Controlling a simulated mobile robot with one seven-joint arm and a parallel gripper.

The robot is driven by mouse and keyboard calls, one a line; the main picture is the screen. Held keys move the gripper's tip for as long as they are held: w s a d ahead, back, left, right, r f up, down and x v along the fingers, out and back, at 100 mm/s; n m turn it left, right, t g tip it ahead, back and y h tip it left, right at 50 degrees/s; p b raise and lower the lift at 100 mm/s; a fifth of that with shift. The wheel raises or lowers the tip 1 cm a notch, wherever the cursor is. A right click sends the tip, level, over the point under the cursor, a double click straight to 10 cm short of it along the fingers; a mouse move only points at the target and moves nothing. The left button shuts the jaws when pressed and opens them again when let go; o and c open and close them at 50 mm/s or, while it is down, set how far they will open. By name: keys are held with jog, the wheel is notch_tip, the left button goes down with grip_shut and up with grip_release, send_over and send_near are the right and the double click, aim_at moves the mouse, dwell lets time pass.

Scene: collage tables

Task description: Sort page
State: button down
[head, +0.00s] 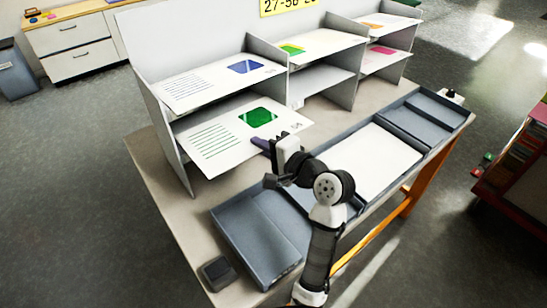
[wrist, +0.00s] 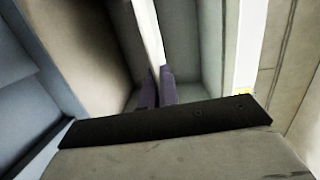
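A white page with a green rounded square and green text lines (head: 237,138) lies in the lower left compartment of the shelf rack (head: 176,160), its front part sticking out past the shelf. My gripper (head: 262,143) is at the page's right front edge. In the wrist view its purple fingers (wrist: 158,88) are close together with the page's thin white edge (wrist: 149,35) between them. A page with a blue square (head: 218,83) lies on the shelf above. Pages with a lime square (head: 308,46), a pink mark (head: 383,51) and an orange mark (head: 375,24) lie in other compartments.
A long grey tray (head: 355,190) with sections runs along the table's front; a blank white sheet (head: 373,160) lies in its middle. A grey box-like section (head: 262,238) and small dark block (head: 217,271) are at the near end. The lower middle compartment (head: 322,82) looks empty.

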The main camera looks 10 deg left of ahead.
aim_at(247, 135)
jog(key=x, duration=0.3)
jog(key=b+x, duration=0.1)
jog(key=x, duration=0.2)
jog(key=shift+w+d+f, duration=0.1)
jog(key=shift+w+d, duration=0.1)
jog(key=shift+w, duration=0.05)
jog(key=shift+d+f, duration=0.2)
jog(key=shift+f, duration=0.3)
jog(key=c, duration=1.6)
grip_release()
jog(key=shift+s, duration=0.1)
jog(key=b+v, duration=0.2)
jog(key=v, duration=1.1)
jog(key=shift+s+d+b, duration=0.2)
jog(key=shift+d+b, duration=0.15)
jog(key=shift+b, duration=0.05)
